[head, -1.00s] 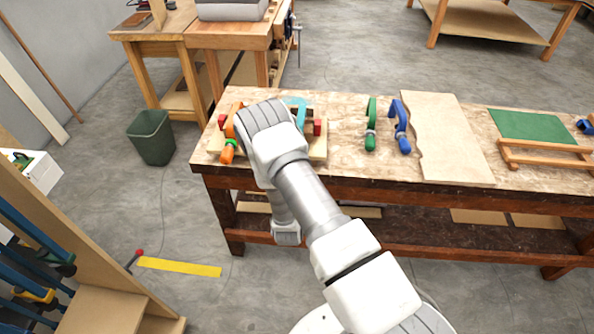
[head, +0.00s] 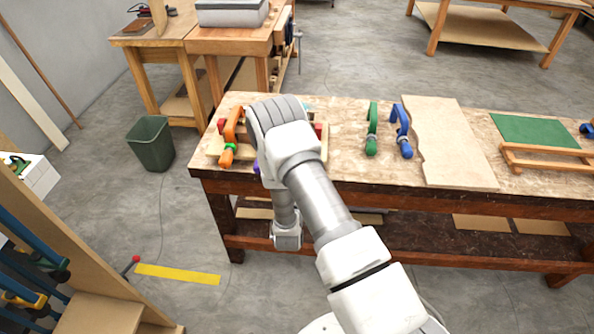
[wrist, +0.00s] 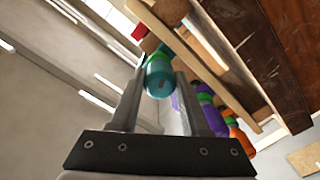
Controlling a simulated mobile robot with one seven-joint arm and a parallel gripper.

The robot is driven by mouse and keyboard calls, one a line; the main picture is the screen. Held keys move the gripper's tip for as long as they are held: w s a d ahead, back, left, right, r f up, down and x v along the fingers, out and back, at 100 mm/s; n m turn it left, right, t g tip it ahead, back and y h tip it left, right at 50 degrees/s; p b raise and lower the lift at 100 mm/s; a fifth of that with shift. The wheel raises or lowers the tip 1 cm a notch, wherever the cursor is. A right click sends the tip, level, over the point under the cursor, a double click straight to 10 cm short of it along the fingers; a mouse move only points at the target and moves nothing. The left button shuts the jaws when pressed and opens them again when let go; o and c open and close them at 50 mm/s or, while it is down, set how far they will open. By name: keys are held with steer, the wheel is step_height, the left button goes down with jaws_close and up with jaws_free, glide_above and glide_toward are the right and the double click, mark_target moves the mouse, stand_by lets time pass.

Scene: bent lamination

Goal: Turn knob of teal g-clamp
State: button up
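The teal g-clamp's knob (wrist: 159,80) shows in the wrist view between the two fingertips of my gripper (wrist: 159,74). The fingers are apart, one on each side of the knob; I cannot tell whether either touches it. In the head view my arm hides the gripper and most of the teal clamp; only a sliver of teal (head: 306,105) shows at the workbench's left part.
An orange clamp (head: 230,130) stands left of my arm on the workbench (head: 345,120). Green (head: 371,130) and blue (head: 401,130) clamps lie to the right, beside a wooden board (head: 448,145). A green bin (head: 151,143) stands on the floor at left.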

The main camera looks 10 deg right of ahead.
steer(key=o, duration=0.5)
steer(key=shift+w+r, duration=0.2)
steer(key=shift+f, duration=0.1)
steer(key=shift+s+f, duration=0.1)
steer(key=shift+s, duration=0.05)
steer(key=shift+b+v, duration=1.45)
steer(key=shift+v, duration=7.15)
